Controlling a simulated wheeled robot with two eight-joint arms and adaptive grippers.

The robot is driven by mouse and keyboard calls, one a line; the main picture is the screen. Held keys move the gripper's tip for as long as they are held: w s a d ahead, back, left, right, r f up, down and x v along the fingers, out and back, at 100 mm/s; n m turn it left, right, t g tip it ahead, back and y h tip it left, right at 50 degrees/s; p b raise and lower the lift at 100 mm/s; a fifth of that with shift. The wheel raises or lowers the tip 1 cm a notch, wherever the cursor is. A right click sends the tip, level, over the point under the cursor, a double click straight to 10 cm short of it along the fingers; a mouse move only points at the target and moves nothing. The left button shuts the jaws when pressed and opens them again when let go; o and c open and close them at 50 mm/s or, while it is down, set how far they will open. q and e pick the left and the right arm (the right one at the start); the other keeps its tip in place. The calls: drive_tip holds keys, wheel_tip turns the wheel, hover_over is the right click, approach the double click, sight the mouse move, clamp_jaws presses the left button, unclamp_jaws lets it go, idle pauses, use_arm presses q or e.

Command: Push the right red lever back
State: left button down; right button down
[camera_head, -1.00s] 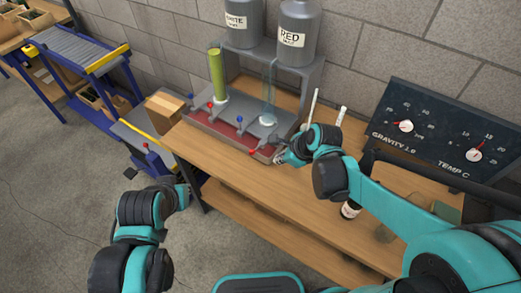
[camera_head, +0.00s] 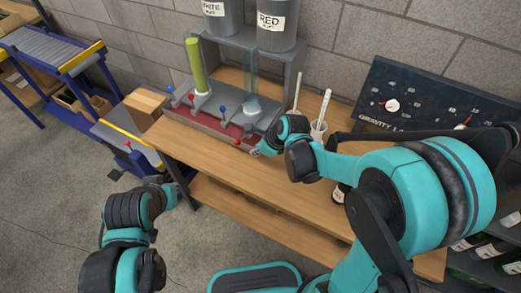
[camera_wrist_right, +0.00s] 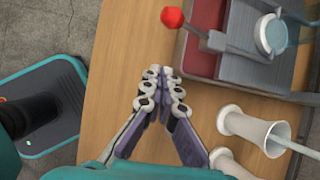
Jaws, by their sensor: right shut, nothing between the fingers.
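The filler (camera_head: 290,88) stands at the back of the wooden table with a row of blue and red levers. The right red lever (camera_head: 237,141) has its red knob leaning out over the filler's front edge, towards me. In the right wrist view its knob (camera_wrist_right: 172,17) and grey stem show at the top. My right gripper (camera_head: 262,151) is shut and empty, just right of and in front of that knob, apart from it. Its closed fingertips (camera_wrist_right: 160,75) show over bare wood in the wrist view. My left arm is low at the left; its fingers cannot be made out.
A white cup (camera_head: 318,131) with a stick stands right of the filler, near my right wrist. A dial panel (camera_head: 400,100) is further right. A green-filled tube (camera_head: 196,65) stands at the filler's left. The table front (camera_head: 215,165) is clear.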

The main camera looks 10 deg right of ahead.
sight(242, 139)
drive_tip(key=b+x, duration=0.1)
drive_tip(key=x, duration=0.2)
drive_tip(key=shift+w+a+f, duration=0.1)
drive_tip(key=shift+a+f, duration=0.05)
drive_tip(key=shift+f, duration=0.15)
drive_tip(key=r, duration=0.1)
drive_tip(key=a+r, duration=0.1)
drive_tip(key=shift+w+a+r, duration=0.25)
drive_tip(key=shift+w, duration=0.1)
drive_tip(key=shift+w+a+r, duration=0.2)
drive_tip(key=shift+a+r, duration=0.1)
drive_tip(key=shift+r, duration=0.2)
